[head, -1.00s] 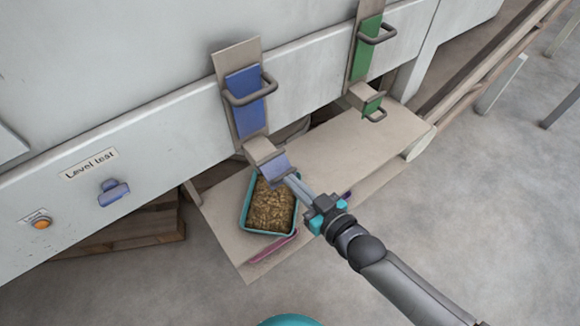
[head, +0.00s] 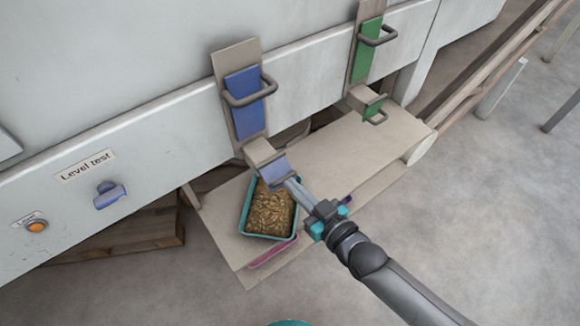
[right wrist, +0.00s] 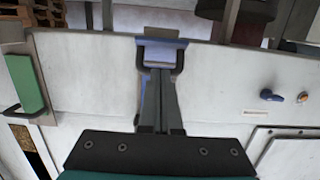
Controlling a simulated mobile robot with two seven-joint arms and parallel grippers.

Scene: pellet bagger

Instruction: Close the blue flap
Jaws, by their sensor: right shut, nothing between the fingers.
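The blue flap (head: 272,173) hangs at the mouth of a short beige spout below the blue gate plate, sloping outward over the tray. It also shows in the right wrist view (right wrist: 161,43), with a dark handle loop around it. My right gripper (head: 288,182) is shut, with nothing held. Its fingertips are at the flap's lower front edge, by the handle; I cannot tell whether they touch. In the right wrist view the fingers (right wrist: 158,75) point at the flap and partly overlap its handle. My left gripper is not in view.
A teal tray (head: 244,222) of brown pellets stands on the beige shelf (head: 335,150) under the flap. The blue gate plate (head: 247,112) has a handle above. A green gate (head: 366,55) and green flap (head: 374,107) are to the right. A blue knob (head: 110,195) is at left.

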